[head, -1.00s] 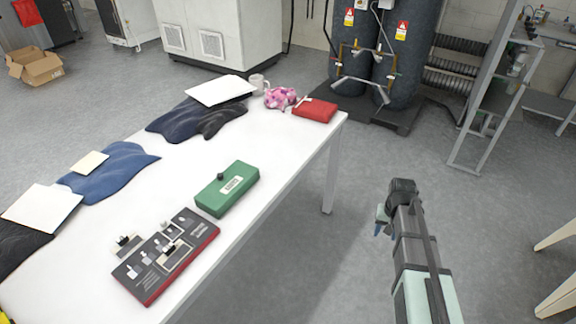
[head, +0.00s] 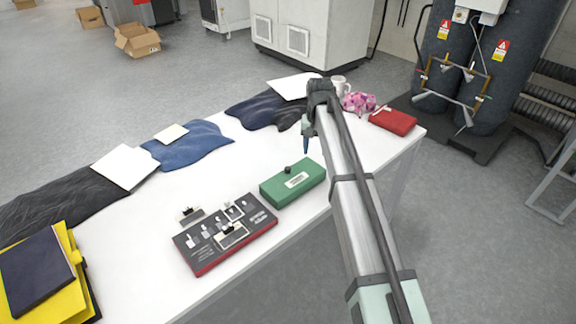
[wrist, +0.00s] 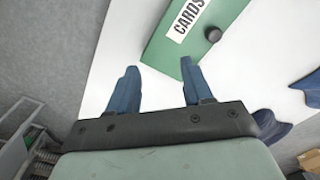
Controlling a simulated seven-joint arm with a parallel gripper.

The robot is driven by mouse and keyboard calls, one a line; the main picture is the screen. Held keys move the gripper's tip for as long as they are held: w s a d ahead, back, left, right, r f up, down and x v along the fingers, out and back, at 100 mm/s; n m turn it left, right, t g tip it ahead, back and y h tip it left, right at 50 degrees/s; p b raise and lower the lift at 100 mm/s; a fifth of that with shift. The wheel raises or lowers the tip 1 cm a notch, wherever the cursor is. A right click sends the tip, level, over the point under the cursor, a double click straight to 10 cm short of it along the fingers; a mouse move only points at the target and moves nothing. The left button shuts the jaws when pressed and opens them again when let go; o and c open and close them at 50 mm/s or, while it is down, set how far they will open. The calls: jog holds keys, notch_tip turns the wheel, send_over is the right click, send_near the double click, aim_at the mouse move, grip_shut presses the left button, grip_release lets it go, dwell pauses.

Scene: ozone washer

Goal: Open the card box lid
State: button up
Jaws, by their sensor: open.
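The card box is a green box (head: 293,184) with a closed lid, a dark knob and a white label, on the white table near its right edge. In the wrist view the green box (wrist: 185,40) shows its "CARDS" label and round knob (wrist: 213,34). My gripper (head: 305,150) is above the table by the box, partly hidden by my arm in the head view. In the wrist view my gripper (wrist: 158,75) has its two blue fingers apart, with nothing between them. The fingertips appear close to the box's near edge; contact cannot be told.
A dark board with a red side (head: 225,234) lies left of the box on the table (head: 150,215). Folded clothes (head: 187,148), a red pouch (head: 393,121), a pink patterned item (head: 358,103) and a mug (head: 339,85) lie farther back. Yellow and navy folders (head: 40,275) lie at the left.

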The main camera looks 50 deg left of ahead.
notch_tip(320, 180, up, 4)
jog(key=r, duration=0.1)
send_over(288, 168)
jog(key=shift+n, duration=0.4)
notch_tip(288, 168, down, 14)
jog(key=shift+a+f, duration=0.1)
grip_shut()
dwell(0.4)
